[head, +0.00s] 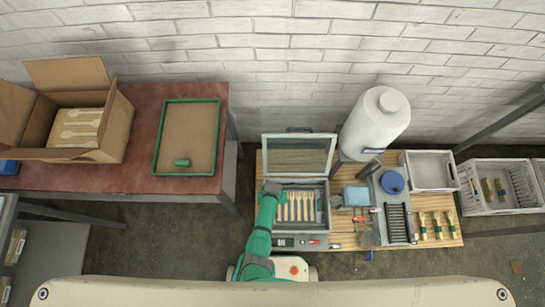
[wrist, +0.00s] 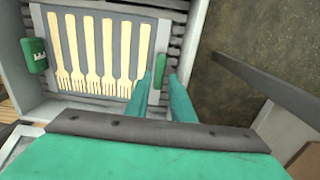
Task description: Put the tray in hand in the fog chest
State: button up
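The fog chest (head: 326,228) is a grey box on the wooden bench, its windowed lid (head: 298,153) raised at the back. The grey tray (wrist: 108,13) holds several pale wooden forks (wrist: 95,50) in a row and lies inside the chest, between the ribbed side walls. It has a green tab at each end; the far tab (wrist: 34,55) is clear of my gripper. My gripper (head: 271,188) is at the tray's left end in the head view. In the wrist view its teal fingers (wrist: 161,76) stand apart on either side of the near tab, with a slim gap visible.
Right of the chest are a blue sponge (head: 355,196), a white tank (head: 376,125), a blue-lidded pot (head: 392,182) and an empty grey bin (head: 430,171). Left, a red table (head: 130,178) bears an open carton (head: 115,125) and a green-rimmed board (head: 187,135). Floor lies between.

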jog(key=shift+r, duration=0.1)
jog(key=shift+w+a+r, duration=0.1)
jog(key=shift+a+r, duration=0.05)
jog(key=shift+r, duration=0.45)
notch_tip(320, 180, up, 6)
jog(key=shift+d, duration=0.2)
dwell(0.4)
